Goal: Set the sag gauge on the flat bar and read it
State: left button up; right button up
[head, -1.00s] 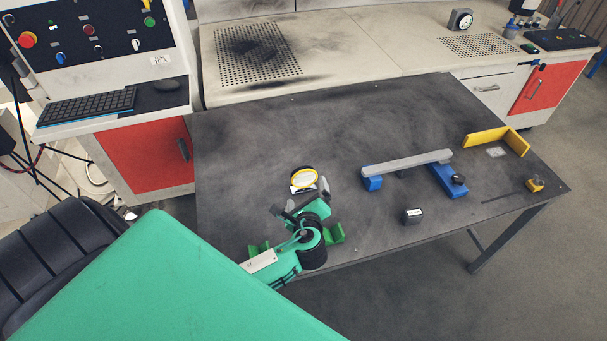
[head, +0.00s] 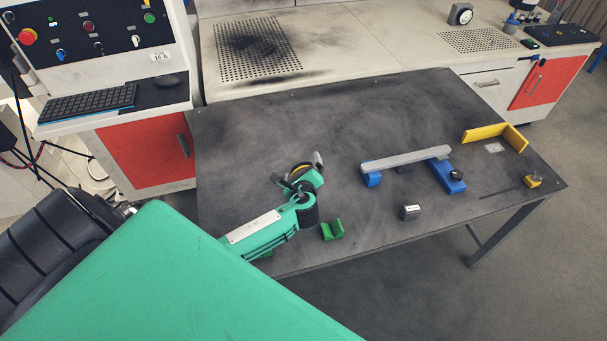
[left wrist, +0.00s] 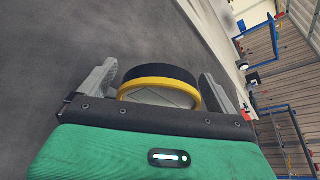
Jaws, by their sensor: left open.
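The round gauge with a yellow rim and black side (left wrist: 160,80) stands between the fingers of my left gripper (left wrist: 158,68) in the left wrist view. In the head view the gripper (head: 301,171) is over the gauge (head: 299,172) and hides most of it. The gripper is open, a finger on each side; gaps show beside the gauge. The grey flat bar (head: 405,160) lies across a blue support (head: 371,179) at its left and a blue block (head: 446,177) with a black knob at its right. The gauge's face cannot be read. My right gripper is not in view.
A green V-shaped block (head: 332,230) stands near the table's front edge. A small grey block (head: 410,212) is in front of the bar. A yellow angled fence (head: 500,134) and small yellow item (head: 532,181) are at right. The table (head: 300,115) is clear behind.

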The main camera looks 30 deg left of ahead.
pick_arm(q)
jog(key=c, duration=1)
jog(key=shift+c, duration=1)
jog(key=shift+r, duration=0.1)
